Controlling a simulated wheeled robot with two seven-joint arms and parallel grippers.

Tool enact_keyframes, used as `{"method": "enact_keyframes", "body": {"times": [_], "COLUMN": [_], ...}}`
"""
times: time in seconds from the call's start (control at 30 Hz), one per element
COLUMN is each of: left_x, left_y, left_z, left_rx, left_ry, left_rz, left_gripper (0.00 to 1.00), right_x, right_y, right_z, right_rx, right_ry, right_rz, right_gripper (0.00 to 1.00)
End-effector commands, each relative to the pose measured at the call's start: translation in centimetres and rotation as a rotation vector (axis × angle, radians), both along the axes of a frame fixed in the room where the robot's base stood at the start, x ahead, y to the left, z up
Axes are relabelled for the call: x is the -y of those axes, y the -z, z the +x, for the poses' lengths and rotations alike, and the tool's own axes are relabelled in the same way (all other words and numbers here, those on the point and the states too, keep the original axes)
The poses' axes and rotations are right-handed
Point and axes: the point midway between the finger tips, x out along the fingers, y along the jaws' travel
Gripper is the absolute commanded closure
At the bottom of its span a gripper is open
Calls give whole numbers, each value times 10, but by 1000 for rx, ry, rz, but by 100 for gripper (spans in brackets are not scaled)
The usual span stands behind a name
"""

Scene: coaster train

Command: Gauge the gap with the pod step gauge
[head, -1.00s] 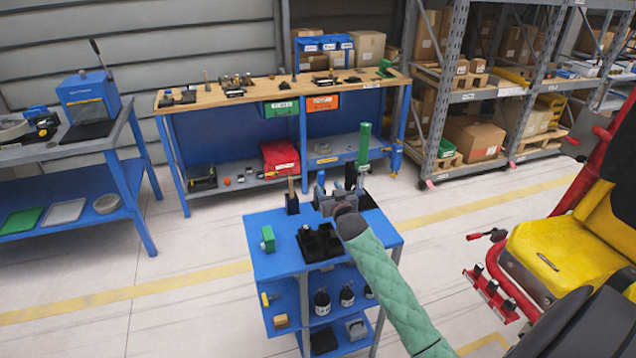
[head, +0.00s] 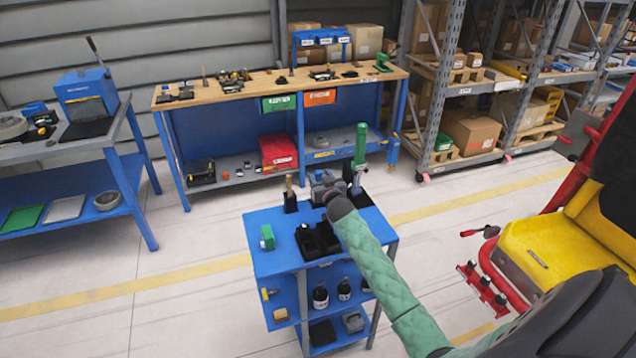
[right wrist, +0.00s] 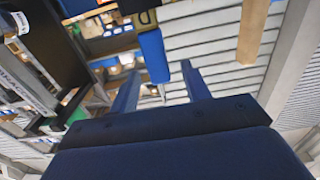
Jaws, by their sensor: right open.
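My right gripper (head: 322,180) is open over the far part of the blue cart's top (head: 275,262). In the right wrist view its two blue fingers (right wrist: 163,88) stand apart with nothing clearly held between them. A tall green-handled tool (head: 360,146) stands upright just right of the gripper at the cart's far edge. A tool with a brown handle (head: 289,187) stands in a black holder to the gripper's left. A small green piece (head: 267,237) sits on the cart's left side. I cannot tell which of these is the pod step gauge, and no gap is discernible. My left gripper is out of view.
A black tray (head: 318,240) lies on the cart. Dark bottles (head: 320,296) stand on its shelf. A wooden-topped workbench (head: 222,94) is behind, with shelving (head: 470,88) at back right. A yellow and red seat rig (head: 550,250) is at right. Floor left of the cart is clear.

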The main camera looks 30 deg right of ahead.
Motion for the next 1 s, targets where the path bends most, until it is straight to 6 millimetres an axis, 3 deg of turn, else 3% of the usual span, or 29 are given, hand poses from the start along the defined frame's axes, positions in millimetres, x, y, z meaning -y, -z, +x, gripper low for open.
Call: {"method": "enact_keyframes", "body": {"times": [0.2,0.4,0.47,0.9,1.0], "left_x": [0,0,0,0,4], "left_y": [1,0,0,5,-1], "left_z": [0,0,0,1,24], "left_rx": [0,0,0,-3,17], "left_ry": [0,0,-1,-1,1], "left_rz": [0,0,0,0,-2], "left_gripper": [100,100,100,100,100], "right_x": [0,0,0,1,0], "right_y": [1,0,0,-9,-23], "right_z": [0,0,0,1,1], "right_rx": [0,0,0,2,3], "right_ry": [0,0,0,0,-1], "right_rz": [0,0,0,-4,-4], "right_gripper": [53,92,100,100,100]}}
